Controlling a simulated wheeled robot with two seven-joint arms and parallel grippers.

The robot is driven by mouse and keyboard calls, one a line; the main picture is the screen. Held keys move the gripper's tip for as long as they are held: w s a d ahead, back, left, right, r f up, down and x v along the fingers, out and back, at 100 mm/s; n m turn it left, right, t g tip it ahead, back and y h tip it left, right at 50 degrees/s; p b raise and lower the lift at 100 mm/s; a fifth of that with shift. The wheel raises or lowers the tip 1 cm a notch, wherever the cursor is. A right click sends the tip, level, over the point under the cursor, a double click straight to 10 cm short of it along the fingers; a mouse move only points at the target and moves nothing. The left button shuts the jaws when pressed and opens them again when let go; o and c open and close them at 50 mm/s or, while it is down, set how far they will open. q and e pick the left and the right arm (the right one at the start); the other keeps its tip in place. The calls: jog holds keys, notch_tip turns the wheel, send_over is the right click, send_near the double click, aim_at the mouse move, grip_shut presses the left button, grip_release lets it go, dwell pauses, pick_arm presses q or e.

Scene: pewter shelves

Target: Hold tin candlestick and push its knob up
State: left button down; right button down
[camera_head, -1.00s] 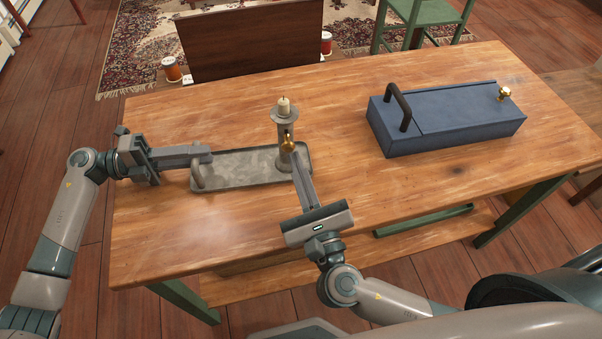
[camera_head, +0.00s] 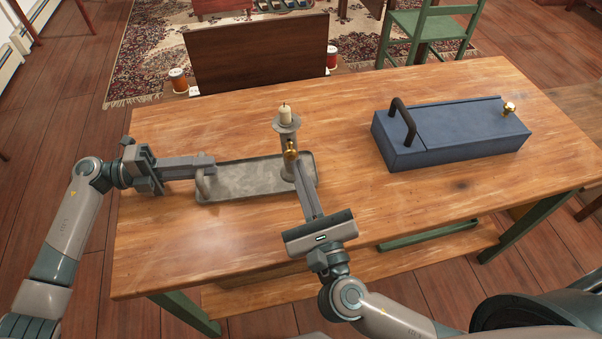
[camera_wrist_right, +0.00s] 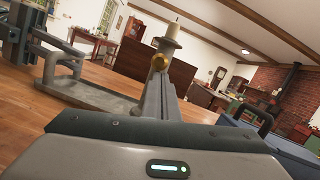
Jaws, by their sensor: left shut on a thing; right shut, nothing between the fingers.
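The tin candlestick (camera_head: 287,138) stands upright on the right end of a grey metal tray (camera_head: 240,180), with a short candle in its top. Its round brass knob (camera_head: 291,147) is on the near side of the stem and also shows in the right wrist view (camera_wrist_right: 159,62). My left gripper (camera_head: 206,167) is shut at the tray's left end, on the tray's upright handle (camera_head: 203,187). My right gripper (camera_head: 297,168) is shut and empty, its tips just below the knob. I cannot tell whether they touch it.
A blue box (camera_head: 450,133) with a dark handle and a brass knob stands on the right of the wooden table (camera_head: 350,215). A dark upright panel (camera_head: 258,55) stands beyond the far edge. The table front is clear.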

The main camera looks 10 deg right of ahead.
pick_arm(q)
jog(key=shift+f, duration=0.15)
pick_arm(e)
jog(key=v, duration=1)
pick_arm(q)
jog(key=c, duration=1.7)
grip_release()
jog(key=shift+o, duration=0.2)
jog(key=shift+a, duration=0.1)
jog(key=a, duration=0.4)
jog(key=w+a, duration=0.1)
jog(key=a, duration=0.6)
jog(key=shift+w+a+r, duration=0.15)
jog(key=shift+a+r, duration=0.1)
jog(key=shift+a, duration=0.1)
pick_arm(e)
jog(key=shift+s, duration=0.1)
